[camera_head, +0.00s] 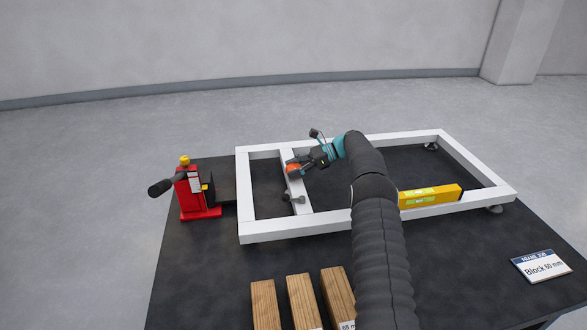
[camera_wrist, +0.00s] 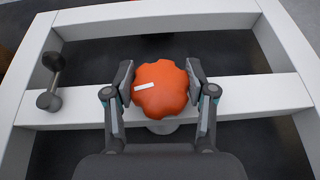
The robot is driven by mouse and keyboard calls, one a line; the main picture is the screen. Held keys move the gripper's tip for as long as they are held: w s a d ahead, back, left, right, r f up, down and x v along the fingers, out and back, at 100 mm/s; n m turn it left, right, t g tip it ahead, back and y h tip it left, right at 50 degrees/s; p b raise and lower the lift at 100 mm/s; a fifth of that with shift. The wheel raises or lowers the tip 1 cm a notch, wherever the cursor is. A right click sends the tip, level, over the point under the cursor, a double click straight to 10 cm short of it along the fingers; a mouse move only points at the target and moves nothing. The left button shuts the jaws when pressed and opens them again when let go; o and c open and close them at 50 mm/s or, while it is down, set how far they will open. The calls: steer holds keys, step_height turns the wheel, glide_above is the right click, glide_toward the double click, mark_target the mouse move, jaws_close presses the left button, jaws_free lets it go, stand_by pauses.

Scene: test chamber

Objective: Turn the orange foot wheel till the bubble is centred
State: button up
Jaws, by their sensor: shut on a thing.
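The orange foot wheel (camera_wrist: 163,92) is a lobed knob with a white mark on its left side, in the middle of the wrist view. It sits over the white crossbar of the frame. My gripper (camera_wrist: 160,84) has one finger on each side of the wheel and is shut on it. In the head view the wheel (camera_head: 293,170) is partly hidden by my gripper (camera_head: 300,165). The yellow spirit level (camera_head: 430,196) lies along the front bar of the white frame (camera_head: 340,222), right of my arm. Its bubble is too small to make out.
A grey clamp handle (camera_wrist: 50,80) stands on the crossbar left of the wheel. A red jack (camera_head: 190,193) with a dark handle stands left of the frame. Several wooden blocks (camera_head: 302,302) lie at the table's front. A "Block 60 mm" sign (camera_head: 541,266) stands at right.

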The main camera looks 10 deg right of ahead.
mark_target(295, 167)
steer(key=shift+r, duration=0.1)
stand_by(0.3)
steer(key=o, duration=1.2)
steer(key=shift+a, duration=0.15)
steer(key=shift+c, duration=0.2)
steer(key=shift+d, duration=0.2)
steer(key=shift+d+r, duration=0.1)
steer(key=shift+d, duration=0.2)
steer(key=v, duration=0.5)
steer(key=shift+v, duration=0.8)
steer(key=shift+s, duration=0.1)
